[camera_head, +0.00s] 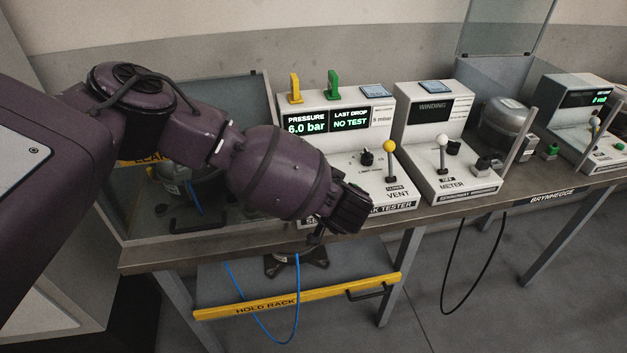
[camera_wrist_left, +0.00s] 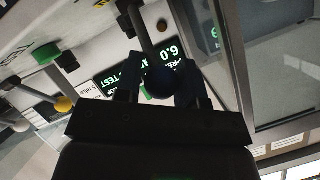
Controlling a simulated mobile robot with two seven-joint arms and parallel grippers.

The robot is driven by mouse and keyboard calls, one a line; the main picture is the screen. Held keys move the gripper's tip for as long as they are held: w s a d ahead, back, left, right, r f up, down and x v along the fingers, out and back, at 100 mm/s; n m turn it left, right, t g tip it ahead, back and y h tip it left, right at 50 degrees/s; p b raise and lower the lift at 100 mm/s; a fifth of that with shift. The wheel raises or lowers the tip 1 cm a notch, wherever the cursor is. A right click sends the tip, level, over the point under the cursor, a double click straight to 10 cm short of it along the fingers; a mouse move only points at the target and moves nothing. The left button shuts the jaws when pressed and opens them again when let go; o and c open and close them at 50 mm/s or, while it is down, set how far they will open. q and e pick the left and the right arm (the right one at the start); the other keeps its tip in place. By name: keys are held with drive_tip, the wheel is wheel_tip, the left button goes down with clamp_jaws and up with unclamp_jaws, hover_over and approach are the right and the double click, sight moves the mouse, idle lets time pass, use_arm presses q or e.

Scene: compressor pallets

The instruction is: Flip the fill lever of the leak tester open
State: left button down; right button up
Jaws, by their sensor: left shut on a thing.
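The leak tester (camera_head: 315,101) is a pale console on the bench. Its screens read "PRESSURE 6.0 bar" and "LAST DROP NO TEST". In the head view my left gripper (camera_head: 340,220) is in front of the console's left part and hides the fill lever. In the left wrist view the fill lever (camera_wrist_left: 144,32) is a dark stalk ending in a dark blue ball knob (camera_wrist_left: 160,83). The knob sits between the fingers of my left gripper (camera_wrist_left: 157,80), which is shut on it. The yellow-knobbed vent lever (camera_head: 390,160) stands upright to the right. My right gripper is not in view.
A winding meter (camera_head: 432,120) with a white-knobbed lever stands right of the tester. A clear-walled enclosure (camera_head: 259,95) is on the left, behind my arm. A yellow hold rack bar (camera_head: 320,295) and a blue hose (camera_head: 298,285) are below the bench (camera_head: 450,207).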

use_arm(q)
drive_tip(key=shift+w+a+r, duration=0.2)
drive_tip(key=shift+r, duration=0.1)
drive_tip(key=c, duration=1)
unclamp_jaws()
drive_tip(key=shift+o, duration=1.1)
drive_tip(key=shift+s+f, duration=0.1)
drive_tip(key=shift+f, duration=0.05)
drive_tip(key=shift+d, duration=0.1)
drive_tip(key=shift+s, duration=0.2)
drive_tip(key=p+v, duration=0.1)
drive_tip(key=v, duration=0.9)
drive_tip(key=shift+s+d, duration=0.15)
